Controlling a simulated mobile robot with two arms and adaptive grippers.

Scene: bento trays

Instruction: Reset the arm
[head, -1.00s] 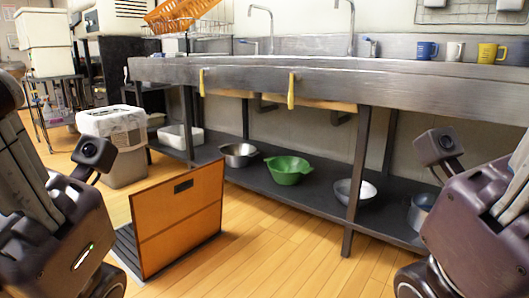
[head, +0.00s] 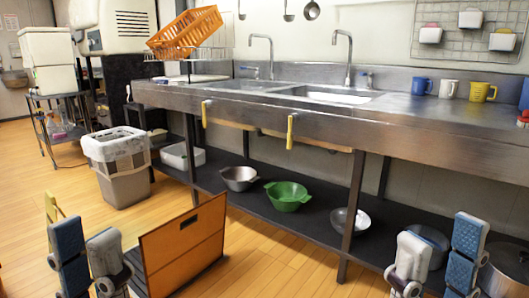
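My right gripper (head: 438,240) stands at the lower right, in front of the counter's lower shelf. Its white finger and its blue-grey finger also point up with a wider gap, empty. Both wrists are cut off by the bottom edge of the view.
The orange-brown panel (head: 184,246) stands on the floor near my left gripper. A grey bin (head: 123,185) is behind it. A steel counter (head: 400,132) runs along the wall, its shelf holding a green colander (head: 287,196) and metal bowls.

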